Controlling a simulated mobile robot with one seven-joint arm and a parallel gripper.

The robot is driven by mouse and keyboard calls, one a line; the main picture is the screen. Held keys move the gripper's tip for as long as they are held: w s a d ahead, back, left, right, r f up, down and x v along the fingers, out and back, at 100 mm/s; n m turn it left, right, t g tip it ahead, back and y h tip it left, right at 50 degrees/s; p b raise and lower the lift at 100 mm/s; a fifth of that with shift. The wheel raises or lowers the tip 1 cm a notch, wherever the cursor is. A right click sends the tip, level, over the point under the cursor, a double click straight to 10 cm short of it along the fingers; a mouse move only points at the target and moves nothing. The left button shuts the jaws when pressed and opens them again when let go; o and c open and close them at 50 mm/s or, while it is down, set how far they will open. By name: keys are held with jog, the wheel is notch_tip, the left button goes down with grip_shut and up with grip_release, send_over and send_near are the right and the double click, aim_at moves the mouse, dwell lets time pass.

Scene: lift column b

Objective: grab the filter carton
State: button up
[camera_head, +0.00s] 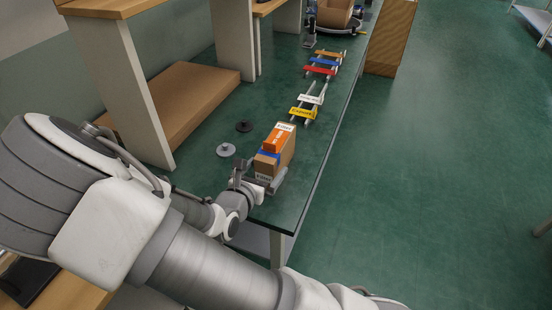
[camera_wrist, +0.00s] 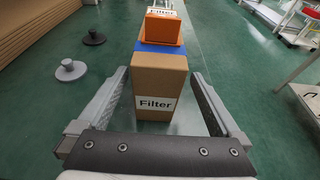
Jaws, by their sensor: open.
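The filter carton (camera_wrist: 160,75) is a brown box with a white "Filter" label on its near face. It stands upright on the green bench top, and in the head view (camera_head: 266,170) it is near the bench's close end. My gripper (camera_wrist: 160,74) is open, with one finger to the left of the carton and the other to the right. Gaps show between the fingers and the carton's sides, and nothing is held. In the head view my gripper (camera_head: 262,183) is low at the carton's near side, and hides its lower part.
A blue piece (camera_wrist: 160,48) and an orange box (camera_wrist: 165,28) are at the carton's top and far side. Two round-based pieces, grey (camera_head: 226,150) and black (camera_head: 243,126), stand to the left. Colored, labelled racks (camera_head: 303,112) lie farther along the bench. The right bench edge is close.

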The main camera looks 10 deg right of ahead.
jog(key=x, duration=0.2)
jog(key=b+x, duration=0.1)
jog(key=x, duration=0.1)
jog(key=r+x, duration=0.1)
jog(key=x, duration=0.1)
jog(key=shift+w+d+f, duration=0.1)
jog(key=shift+w+d, duration=0.05)
jog(key=shift+w, duration=0.3)
grip_shut()
